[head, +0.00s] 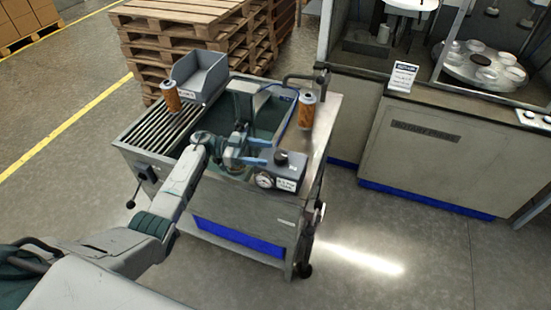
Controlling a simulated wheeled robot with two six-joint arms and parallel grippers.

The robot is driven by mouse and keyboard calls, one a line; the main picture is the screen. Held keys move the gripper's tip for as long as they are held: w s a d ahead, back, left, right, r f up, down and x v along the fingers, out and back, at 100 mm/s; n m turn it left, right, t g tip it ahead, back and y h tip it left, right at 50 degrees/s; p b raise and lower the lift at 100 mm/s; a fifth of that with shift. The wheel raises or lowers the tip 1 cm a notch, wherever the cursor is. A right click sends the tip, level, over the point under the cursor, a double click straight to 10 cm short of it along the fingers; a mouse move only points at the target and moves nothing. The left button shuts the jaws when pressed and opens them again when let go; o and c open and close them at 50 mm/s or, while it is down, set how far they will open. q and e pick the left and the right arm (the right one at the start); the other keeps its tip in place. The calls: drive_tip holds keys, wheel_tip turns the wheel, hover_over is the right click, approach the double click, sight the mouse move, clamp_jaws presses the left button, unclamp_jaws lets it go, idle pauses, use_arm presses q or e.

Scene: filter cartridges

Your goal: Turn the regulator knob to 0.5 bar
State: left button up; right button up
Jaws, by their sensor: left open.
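The regulator is a dark box (292,171) on the front right part of the steel cart, in the head view. A black knob (281,157) sits on its top. A round white gauge (264,180) and a white label (286,185) are on its front; their markings are too small to read. My left gripper (267,153) is open and empty, its two blue fingers pointing right toward the knob, just left of it. I cannot tell whether a finger touches the knob. My right gripper is not in view.
The cart has a dark basin (265,108), a slatted rack (160,130) and a grey bin (200,75). One orange filter cartridge (171,97) stands at the left, another (307,108) at the right behind the regulator. Pallets (185,30) are stacked behind.

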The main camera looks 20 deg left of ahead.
use_arm(q)
drive_tip(key=a, duration=0.1)
drive_tip(key=a+b, duration=0.1)
drive_tip(key=a, duration=0.2)
drive_tip(key=shift+s+a, duration=0.2)
drive_tip(key=shift+s, duration=0.1)
